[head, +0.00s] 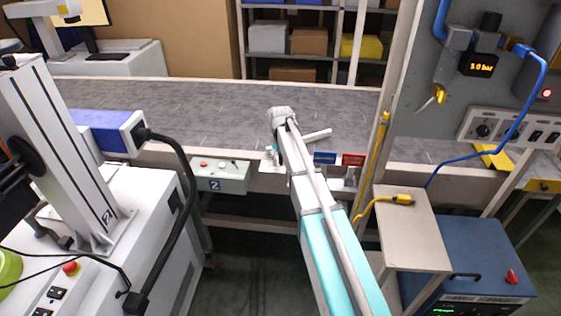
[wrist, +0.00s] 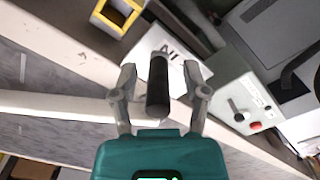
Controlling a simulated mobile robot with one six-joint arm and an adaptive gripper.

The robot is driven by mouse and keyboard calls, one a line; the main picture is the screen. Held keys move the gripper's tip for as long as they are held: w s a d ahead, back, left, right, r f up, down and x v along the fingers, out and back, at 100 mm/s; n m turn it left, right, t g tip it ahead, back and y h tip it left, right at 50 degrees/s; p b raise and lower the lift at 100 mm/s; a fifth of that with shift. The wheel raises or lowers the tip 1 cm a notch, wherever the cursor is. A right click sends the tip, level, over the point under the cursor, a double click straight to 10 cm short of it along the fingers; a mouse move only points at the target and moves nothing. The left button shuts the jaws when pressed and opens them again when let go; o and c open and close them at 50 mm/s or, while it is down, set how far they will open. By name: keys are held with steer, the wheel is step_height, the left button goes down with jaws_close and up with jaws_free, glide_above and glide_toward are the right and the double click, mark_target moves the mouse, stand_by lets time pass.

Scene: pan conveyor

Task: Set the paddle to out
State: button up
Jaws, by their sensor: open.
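In the wrist view a black cylindrical handle (wrist: 158,88) stands between the two fingers of my gripper (wrist: 160,78). The fingers are open, with a gap visible on each side of the handle. Behind it is a white plate (wrist: 172,58) with dark letters that look like IN. In the head view a short pale bar (head: 318,135), which looks like the paddle, lies slanted over the near edge of the belt. A blue sign (head: 325,158) and a red sign (head: 353,160) sit on the front rail. My arm hides most of the gripper and the handle there.
The grey conveyor belt (head: 200,98) is bare where visible. A control box (head: 220,177) marked 2 hangs left of my gripper; its knob and red button show in the wrist view (wrist: 245,110).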

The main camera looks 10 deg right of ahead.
jaws_close()
stand_by(0.3)
steer(key=shift+d, duration=0.2)
